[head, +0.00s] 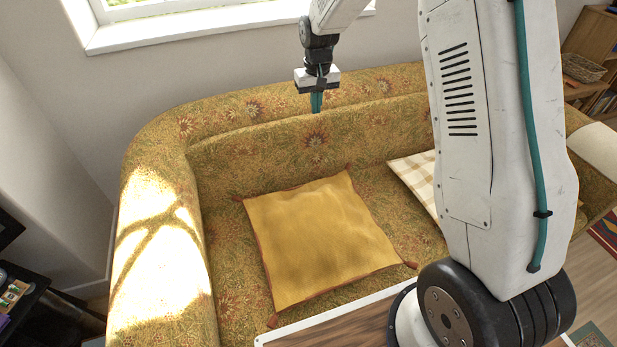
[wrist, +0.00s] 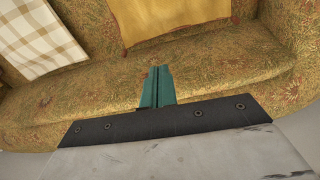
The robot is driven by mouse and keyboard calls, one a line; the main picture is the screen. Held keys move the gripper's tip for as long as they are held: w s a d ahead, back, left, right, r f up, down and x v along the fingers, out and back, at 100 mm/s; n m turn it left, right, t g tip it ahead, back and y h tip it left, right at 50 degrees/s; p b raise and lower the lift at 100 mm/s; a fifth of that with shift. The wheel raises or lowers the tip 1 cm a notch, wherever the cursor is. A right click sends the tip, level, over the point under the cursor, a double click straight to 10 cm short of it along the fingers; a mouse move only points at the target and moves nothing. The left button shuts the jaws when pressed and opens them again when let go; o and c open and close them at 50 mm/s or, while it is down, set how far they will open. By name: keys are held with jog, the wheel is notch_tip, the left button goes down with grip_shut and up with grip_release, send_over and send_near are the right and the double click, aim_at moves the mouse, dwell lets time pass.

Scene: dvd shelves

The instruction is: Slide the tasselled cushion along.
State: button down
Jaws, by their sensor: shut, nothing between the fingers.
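The tasselled cushion (head: 318,240) is mustard yellow with a dark reddish trim and corner tassels. It lies flat on the sofa seat, left of centre in the head view. Part of it shows at the top of the wrist view (wrist: 168,18). My gripper (head: 316,103) has teal fingers, pointing down near the top of the sofa's backrest, behind the cushion and apart from it. In the wrist view the fingers (wrist: 157,86) are together with nothing between them.
The patterned sofa (head: 265,107) has a backrest and a sunlit left arm. A checked cushion (head: 414,178) lies to the right, partly hidden by my arm; it also shows in the wrist view (wrist: 38,38). Bare seat lies between the cushions. A window (head: 160,12) is behind.

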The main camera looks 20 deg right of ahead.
jog(key=w+f, duration=0.2)
jog(key=f, duration=1)
jog(key=w+f, duration=0.3)
jog(key=f, duration=1)
jog(key=w+f, duration=0.3)
jog(key=f, duration=1)
jog(key=shift+d, duration=0.3)
